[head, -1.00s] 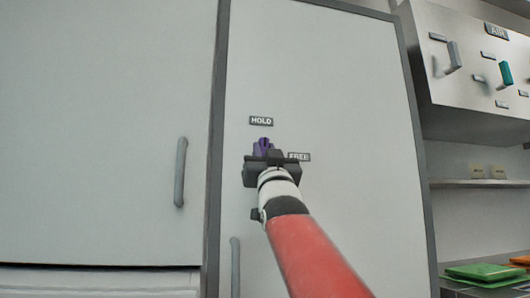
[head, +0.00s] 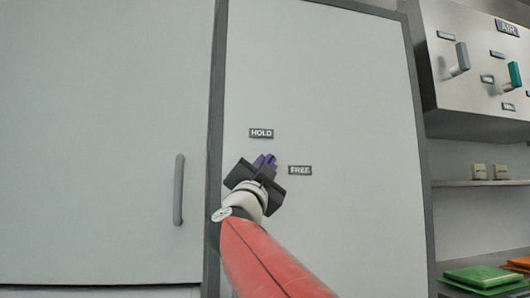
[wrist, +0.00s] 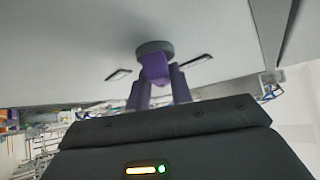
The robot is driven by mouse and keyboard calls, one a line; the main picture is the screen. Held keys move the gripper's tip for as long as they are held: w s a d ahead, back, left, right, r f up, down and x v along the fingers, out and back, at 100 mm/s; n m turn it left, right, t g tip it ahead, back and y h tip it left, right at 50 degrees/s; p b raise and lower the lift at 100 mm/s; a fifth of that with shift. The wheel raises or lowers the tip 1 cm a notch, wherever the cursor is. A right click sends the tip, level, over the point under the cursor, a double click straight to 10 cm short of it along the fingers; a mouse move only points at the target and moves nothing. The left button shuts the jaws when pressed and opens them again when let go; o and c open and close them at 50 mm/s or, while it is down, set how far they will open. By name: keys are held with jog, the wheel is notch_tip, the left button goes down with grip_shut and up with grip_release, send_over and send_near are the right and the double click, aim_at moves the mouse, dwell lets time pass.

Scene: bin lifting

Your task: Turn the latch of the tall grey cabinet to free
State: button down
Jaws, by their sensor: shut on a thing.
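The tall grey cabinet (head: 340,110) has a pale door with a dark frame. Its purple latch (head: 265,161) sits below the HOLD label (head: 261,133) and up and left of the FREE label (head: 299,170). The latch (wrist: 154,68) also shows in the wrist view, on a round grey hub (wrist: 155,48). My gripper (head: 262,168) is shut on the latch and tilted, its left side higher than its right. In the wrist view, the two fingers (wrist: 158,88) stand on either side of the latch. My gripper partly hides the latch in the head view.
A pale cabinet (head: 90,120) with a vertical grey handle (head: 179,190) stands at left. At right is an AIR panel (head: 475,75) with a grey lever and a teal lever. Below it are a shelf (head: 475,184) with small blocks and a green item (head: 484,275).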

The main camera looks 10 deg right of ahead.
jog(key=m+g, duration=0.4)
jog(key=m, duration=0.1)
jog(key=m+g+h, duration=0.1)
jog(key=m+g, duration=0.2)
jog(key=m, duration=0.2)
jog(key=shift+g+p, duration=0.3)
jog(key=shift+g, duration=0.1)
jog(key=shift+m, duration=0.4)
jog(key=c, duration=1.2)
grip_release()
jog(key=shift+c, duration=0.2)
